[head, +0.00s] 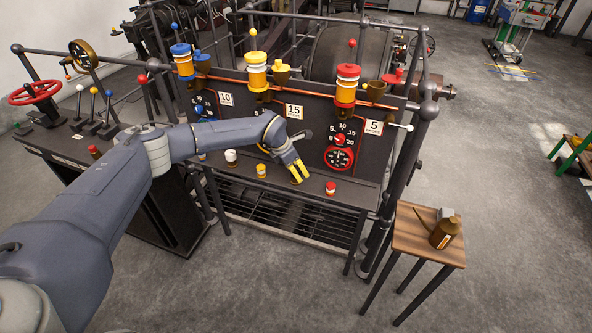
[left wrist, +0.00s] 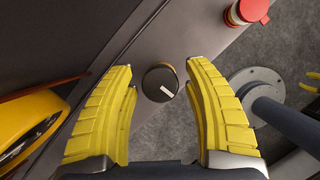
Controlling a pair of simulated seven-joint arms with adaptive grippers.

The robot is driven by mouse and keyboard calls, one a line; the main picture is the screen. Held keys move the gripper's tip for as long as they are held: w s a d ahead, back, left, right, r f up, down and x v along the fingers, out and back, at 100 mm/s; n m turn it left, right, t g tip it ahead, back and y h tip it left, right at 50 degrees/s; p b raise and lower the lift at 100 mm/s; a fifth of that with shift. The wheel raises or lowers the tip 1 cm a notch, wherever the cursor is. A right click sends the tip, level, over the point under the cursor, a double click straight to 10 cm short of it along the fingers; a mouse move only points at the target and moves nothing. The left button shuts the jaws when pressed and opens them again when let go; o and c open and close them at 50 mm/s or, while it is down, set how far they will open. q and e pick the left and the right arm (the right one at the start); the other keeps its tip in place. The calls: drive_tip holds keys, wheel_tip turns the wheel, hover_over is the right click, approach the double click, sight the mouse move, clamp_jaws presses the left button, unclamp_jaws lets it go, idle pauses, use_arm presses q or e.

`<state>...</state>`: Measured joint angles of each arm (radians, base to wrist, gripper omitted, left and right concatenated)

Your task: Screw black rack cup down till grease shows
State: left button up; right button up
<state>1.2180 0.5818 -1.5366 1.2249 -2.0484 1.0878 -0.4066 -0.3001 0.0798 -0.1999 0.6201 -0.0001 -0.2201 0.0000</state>
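The black rack cup (left wrist: 160,82) shows from above in the left wrist view, a round black cap with a white mark and a thin brass-coloured rim at its edge. My left gripper (left wrist: 158,68) is open, with one yellow finger on each side of the cup and a visible gap on both sides. In the head view my left gripper (head: 297,172) is over the front ledge of the panel, and the black cup there is hidden behind it. I see no grease.
On the same ledge stand a white cup (head: 231,157), a yellow cup (head: 261,172) and a red-capped cup (head: 330,188). A red dial (head: 339,158) is on the panel behind. A wooden stool (head: 408,240) with a brass oil can (head: 445,233) stands at the right.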

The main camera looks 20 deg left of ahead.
use_arm(q)
drive_tip(key=shift+o, duration=0.6)
drive_tip(key=shift+a, duration=0.1)
drive_tip(key=v, duration=1.2)
